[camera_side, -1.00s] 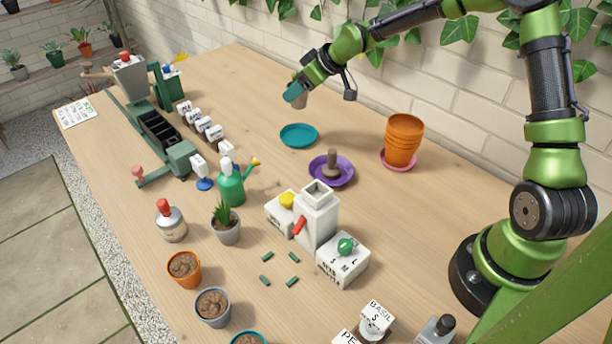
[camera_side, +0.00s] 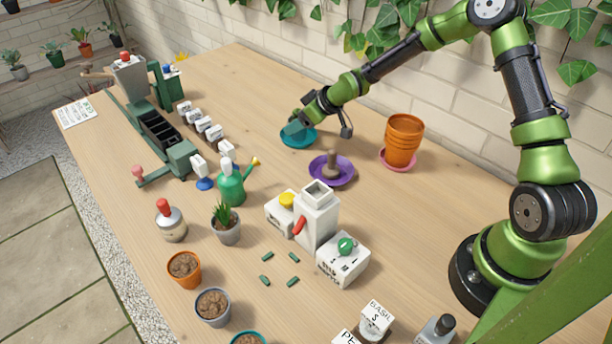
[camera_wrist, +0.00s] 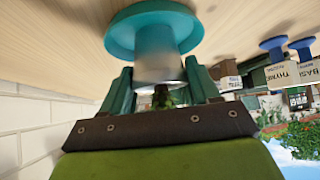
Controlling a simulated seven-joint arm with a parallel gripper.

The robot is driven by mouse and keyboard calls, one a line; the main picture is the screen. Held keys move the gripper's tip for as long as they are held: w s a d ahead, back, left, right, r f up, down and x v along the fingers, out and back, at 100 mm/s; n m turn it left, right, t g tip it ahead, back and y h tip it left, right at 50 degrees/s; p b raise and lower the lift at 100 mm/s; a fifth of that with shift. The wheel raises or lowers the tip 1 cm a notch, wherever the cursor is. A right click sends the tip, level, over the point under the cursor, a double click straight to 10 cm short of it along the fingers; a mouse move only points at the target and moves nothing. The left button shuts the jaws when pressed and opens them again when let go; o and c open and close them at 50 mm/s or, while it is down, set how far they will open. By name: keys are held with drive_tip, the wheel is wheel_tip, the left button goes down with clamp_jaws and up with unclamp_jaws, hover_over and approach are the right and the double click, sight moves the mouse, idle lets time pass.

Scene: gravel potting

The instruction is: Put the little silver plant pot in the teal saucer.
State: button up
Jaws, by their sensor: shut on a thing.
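The teal saucer (camera_side: 302,143) lies on the table near the back wall; it also shows at the top of the wrist view (camera_wrist: 118,36). My gripper (camera_side: 295,127) is low over the saucer, pointing down. In the wrist view its teal fingers (camera_wrist: 160,88) are shut on the little silver pot (camera_wrist: 158,68), one on each side. The pot's shiny side mirrors the teal, and some green shows at its mouth. The pot's base is over the saucer's middle, on it or just above; I cannot tell which. In the side view my fingers mostly hide the pot.
A purple saucer (camera_side: 345,176) with a brown wooden-handled object (camera_side: 331,163) stands close by in front. Stacked orange pots (camera_side: 403,138) stand on a pink saucer to the right. A green watering can (camera_side: 231,188) is at the left. The table behind the teal saucer is clear.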

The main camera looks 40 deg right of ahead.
drive_tip(key=o, duration=1.2)
drive_tip(key=shift+f, duration=0.1)
drive_tip(key=shift+r, duration=0.25)
drive_tip(key=v, duration=1.2)
drive_tip(key=s+a+r+m, duration=0.2)
drive_tip(key=s+r, duration=0.2)
drive_tip(key=s, duration=0.4)
drive_tip(key=s+a+r+m, duration=0.3)
drive_tip(key=s+r, duration=0.1)
drive_tip(key=s, duration=0.4)
drive_tip(key=s+a+r+m+g, duration=0.1)
drive_tip(key=s+a+r+m, duration=0.1)
drive_tip(key=s, duration=0.7)
drive_tip(key=shift+s+a+r+m+h, duration=0.1)
drive_tip(key=shift+a+r+m+h, duration=0.1)
drive_tip(key=shift+a+r, duration=0.35)
drive_tip(key=shift+a+r+m+h, duration=0.1)
drive_tip(key=shift+a+r+h, duration=0.1)
drive_tip(key=shift+r, duration=0.55)
